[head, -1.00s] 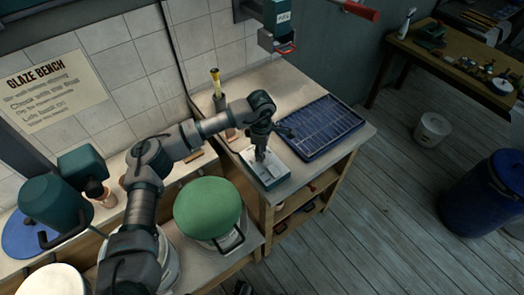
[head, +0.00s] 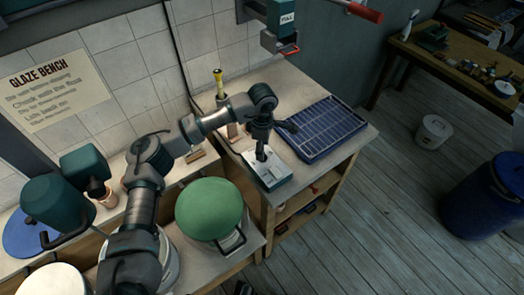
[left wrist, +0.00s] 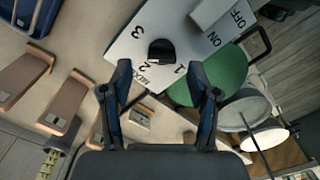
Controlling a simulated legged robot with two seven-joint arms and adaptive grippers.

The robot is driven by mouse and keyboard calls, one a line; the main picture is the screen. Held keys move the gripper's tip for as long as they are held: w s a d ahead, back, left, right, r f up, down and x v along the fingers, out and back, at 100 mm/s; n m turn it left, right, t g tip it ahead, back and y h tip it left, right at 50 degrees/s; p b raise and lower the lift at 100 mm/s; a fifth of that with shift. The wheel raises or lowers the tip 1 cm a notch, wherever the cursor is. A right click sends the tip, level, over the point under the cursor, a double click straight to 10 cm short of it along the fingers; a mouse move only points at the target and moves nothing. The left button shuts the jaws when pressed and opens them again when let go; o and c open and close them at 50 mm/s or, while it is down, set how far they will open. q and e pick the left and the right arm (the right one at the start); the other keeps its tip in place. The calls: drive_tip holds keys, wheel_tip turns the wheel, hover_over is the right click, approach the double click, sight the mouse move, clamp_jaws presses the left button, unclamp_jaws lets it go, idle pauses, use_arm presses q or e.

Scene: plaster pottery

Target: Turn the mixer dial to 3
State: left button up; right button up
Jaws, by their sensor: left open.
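I cannot tell which numeral the dial points to. My left gripper (head: 261,158) is over the panel in the head view. In the left wrist view its open fingers (left wrist: 160,75) stand apart, with the dial showing beyond and between them. My right gripper is not in view.
A blue gridded tray (head: 322,130) lies right of the box. A green-lidded bucket (head: 209,208) stands to its left. A yellow-topped tool (head: 218,82) stands behind, near the tiled wall. A teal device with a red handle (head: 280,38) hangs above the bench.

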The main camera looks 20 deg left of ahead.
use_arm(q)
wheel_tip(320, 180, up, 9)
drive_tip(key=shift+r, duration=0.15)
idle(0.5)
